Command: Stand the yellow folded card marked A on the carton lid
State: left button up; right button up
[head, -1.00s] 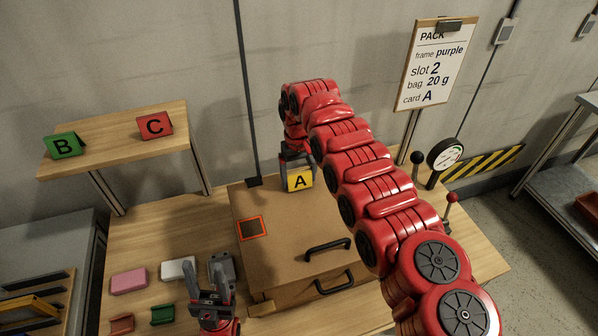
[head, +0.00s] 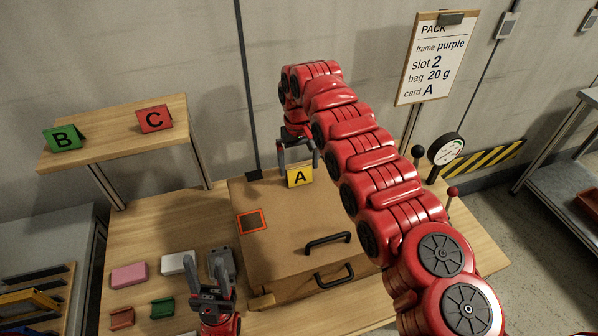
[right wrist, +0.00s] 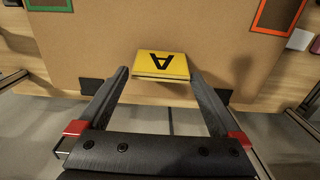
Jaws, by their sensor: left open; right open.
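The yellow folded card marked A (head: 299,177) stands on the far part of the carton lid (head: 275,220), its letter facing the head camera. My right gripper (head: 298,160) is open just above and behind the card. In the right wrist view the card (right wrist: 161,65) lies between the tips of the open fingers, with a gap visible on the right side; on the left the fingertip is close to it. My left gripper (head: 208,268) is open and empty over the near left of the table.
An orange-red square outline (head: 252,221) and black handles (head: 328,241) are on the carton. Green card B (head: 63,139) and red card C (head: 155,119) stand on the shelf. Pink (head: 129,275) and white (head: 178,263) blocks lie at left. A gauge (head: 446,149) stands at right.

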aim_at(299, 167)
notch_tip(299, 167, up, 5)
jog(key=shift+a+f, duration=0.15)
jog(key=shift+f, duration=0.05)
notch_tip(299, 167, up, 4)
jog(key=p, duration=0.2)
jog(key=shift+s+p, duration=0.1)
jog(key=shift+p, duration=0.3)
jog(key=shift+r+p, duration=0.35)
jog(key=shift+p, duration=0.05)
